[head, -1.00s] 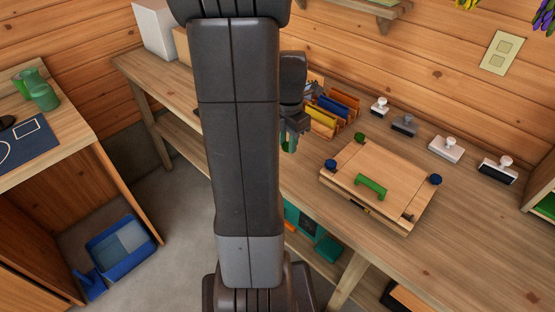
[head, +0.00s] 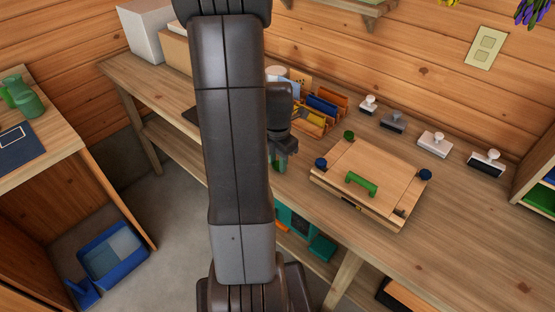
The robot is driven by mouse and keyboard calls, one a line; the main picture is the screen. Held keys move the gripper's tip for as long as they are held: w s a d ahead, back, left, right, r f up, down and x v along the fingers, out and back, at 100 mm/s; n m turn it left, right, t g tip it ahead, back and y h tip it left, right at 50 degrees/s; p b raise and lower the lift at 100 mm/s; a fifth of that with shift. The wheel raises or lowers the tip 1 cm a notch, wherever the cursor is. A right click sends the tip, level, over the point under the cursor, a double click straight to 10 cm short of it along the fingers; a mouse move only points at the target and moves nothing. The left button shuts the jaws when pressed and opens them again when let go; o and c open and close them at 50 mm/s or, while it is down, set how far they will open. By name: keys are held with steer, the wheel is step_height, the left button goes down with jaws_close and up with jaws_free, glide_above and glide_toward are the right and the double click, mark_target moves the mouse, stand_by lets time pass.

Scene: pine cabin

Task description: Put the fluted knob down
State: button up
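My gripper (head: 279,156) points down over the near edge of the long workbench (head: 460,240), left of the wooden press, partly hidden behind my arm. A small green thing (head: 278,160), which I take to be the fluted knob, shows between its fingertips; its flutes are too small to make out. It appears held, apart from the press. The press (head: 372,180) has a green handle (head: 361,184) on its lid. Blue knobs sit at its left (head: 321,162) and right (head: 425,174) corners, a green knob (head: 349,135) at its back corner. The front corner (head: 400,212) shows no coloured knob.
A rack of coloured folders (head: 322,108) stands behind my gripper. Several stamps (head: 434,143) line the back of the bench. The bench is clear right of the press and in a strip in front of it. A blue bin (head: 112,250) is on the floor.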

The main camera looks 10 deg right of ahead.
steer(key=o, duration=0.3)
steer(key=shift+r, duration=0.15)
step_height(320, 180, up, 12)
steer(key=shift+p, duration=0.3)
stand_by(1.3)
